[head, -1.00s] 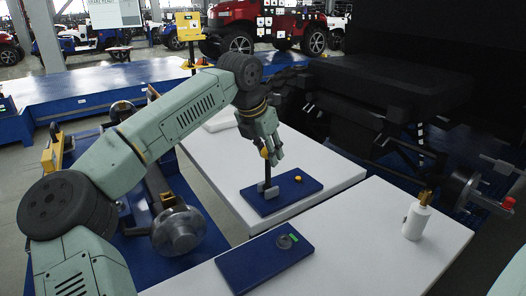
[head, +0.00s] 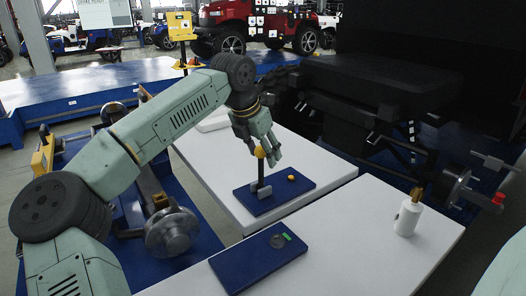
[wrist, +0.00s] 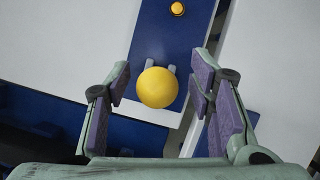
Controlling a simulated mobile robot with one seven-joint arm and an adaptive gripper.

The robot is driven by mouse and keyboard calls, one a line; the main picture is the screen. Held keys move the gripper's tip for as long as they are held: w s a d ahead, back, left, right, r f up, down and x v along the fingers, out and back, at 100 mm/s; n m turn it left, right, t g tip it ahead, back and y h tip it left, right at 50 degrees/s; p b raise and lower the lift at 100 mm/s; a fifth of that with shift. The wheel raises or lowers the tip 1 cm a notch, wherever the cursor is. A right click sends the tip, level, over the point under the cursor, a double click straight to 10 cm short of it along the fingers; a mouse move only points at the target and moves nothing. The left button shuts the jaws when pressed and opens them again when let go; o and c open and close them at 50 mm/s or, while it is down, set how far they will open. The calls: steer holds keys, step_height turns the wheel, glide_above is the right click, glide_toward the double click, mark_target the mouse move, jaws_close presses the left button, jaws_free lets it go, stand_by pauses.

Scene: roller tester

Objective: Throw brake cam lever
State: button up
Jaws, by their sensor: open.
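The brake cam lever (head: 261,172) is a dark upright rod with a yellow ball knob (head: 259,152). It rises from a grey bracket on a blue base plate (head: 290,201) on the white table. In the wrist view the knob (wrist: 157,87) sits between the two fingers, seen from above, and hides most of the rod. My gripper (head: 263,152) is open around or just above the knob. The fingers (wrist: 162,85) show clear gaps on both sides of it. A small yellow button (head: 291,178) is on the same plate; it also shows in the wrist view (wrist: 177,8).
A second blue plate (head: 240,262) with a round dark dial and a green mark lies on the nearer white table (head: 340,245). A white bottle (head: 407,218) stands at the right. Dark machinery (head: 370,90) borders the table behind. The nearer table is otherwise clear.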

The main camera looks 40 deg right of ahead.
steer(key=w+v, duration=0.1)
steer(key=v, duration=1.1)
steer(key=shift+s, duration=0.45)
